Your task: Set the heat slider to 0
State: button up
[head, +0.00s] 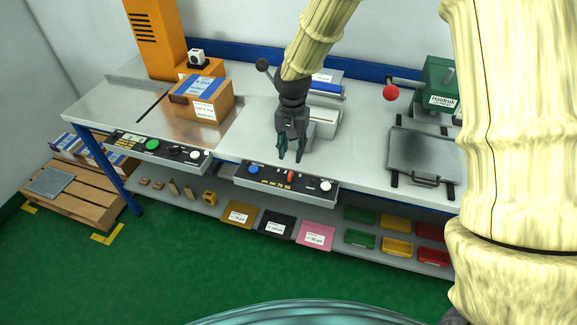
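The right-hand control panel (310,190) is a dark strip on the front edge of the bench. It has a blue button (254,169), a small red slider knob (290,176) and a white round knob (325,186). A row of small yellowish scale marks runs below and left of the red knob; the figures are too small to read surely. I cannot tell the slider's exact setting. My gripper (290,158) points down just above and behind the red knob in the picture, apart from it as far as I can see. Its dark fingers are parted, with nothing visible between them.
A second panel (160,148) with green, black and white controls lies to the left. A cardboard box (204,103) sits on the bench, and a white machine (324,121) stands behind my gripper. A red-balled lever (390,92) is at right.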

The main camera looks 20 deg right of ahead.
aim_at(291, 173)
jog(key=shift+w+a+f+p, duration=0.1)
jog(key=shift+f+p, duration=0.7)
jog(key=shift+f, duration=1.8)
jog(key=shift+w+f+p, duration=0.1)
jog(key=shift+f+p, duration=0.7)
jog(key=shift+f, duration=1.8)
grip_shut()
